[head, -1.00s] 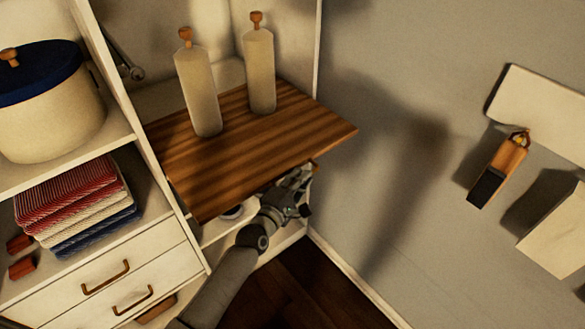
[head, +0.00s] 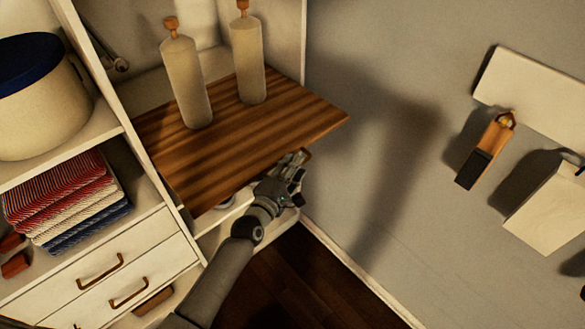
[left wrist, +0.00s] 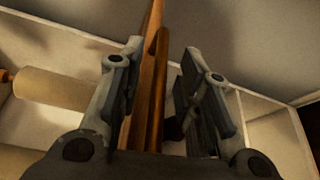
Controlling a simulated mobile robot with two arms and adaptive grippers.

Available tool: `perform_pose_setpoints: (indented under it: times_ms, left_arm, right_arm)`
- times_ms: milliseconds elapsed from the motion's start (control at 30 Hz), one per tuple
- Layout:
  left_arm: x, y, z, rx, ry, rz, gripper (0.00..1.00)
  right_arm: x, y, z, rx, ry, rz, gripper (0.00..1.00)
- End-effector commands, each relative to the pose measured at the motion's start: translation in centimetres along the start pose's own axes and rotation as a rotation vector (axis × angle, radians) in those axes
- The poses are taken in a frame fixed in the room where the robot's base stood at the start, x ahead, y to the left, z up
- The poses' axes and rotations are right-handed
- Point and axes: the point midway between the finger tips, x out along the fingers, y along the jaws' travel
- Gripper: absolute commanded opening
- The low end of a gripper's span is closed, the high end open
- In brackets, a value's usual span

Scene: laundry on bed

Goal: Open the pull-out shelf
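The pull-out shelf (head: 240,138) is a striped brown wooden board that sticks out of the white cabinet, with two tall cream bottles (head: 187,85) (head: 248,62) standing on it. My left gripper (head: 298,160) is at the shelf's front edge, near its right corner. In the left wrist view the open left gripper (left wrist: 160,85) has one finger on each side of the wooden edge (left wrist: 148,95). The left finger lies close against the wood; a gap shows at the right finger. I cannot tell whether they touch. My right gripper is not in view.
At left, the cabinet holds a cream pot with a blue lid (head: 45,95), folded striped cloths (head: 70,200) and drawers with brown handles (head: 100,272). A grey wall (head: 385,150) stands to the right. Dark floor (head: 290,280) is clear below the shelf.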

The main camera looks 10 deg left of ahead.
Motion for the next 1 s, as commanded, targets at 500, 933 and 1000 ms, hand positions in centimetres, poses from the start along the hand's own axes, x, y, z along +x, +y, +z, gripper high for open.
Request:
perform_pose_setpoints:
  times_ms: [500,933,1000]
  left_arm:
    - [-5.6,-0.1,-0.1,0.000,0.001,-0.002,0.32]
    - [-11.5,-0.1,0.0,0.000,0.000,-0.001,0.32]
    - [-11.8,-0.1,0.0,0.001,0.000,-0.002,0.32]
  right_arm:
    - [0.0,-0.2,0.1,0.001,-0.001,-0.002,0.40]
    - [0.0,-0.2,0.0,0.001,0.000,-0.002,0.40]
    - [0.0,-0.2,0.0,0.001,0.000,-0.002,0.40]
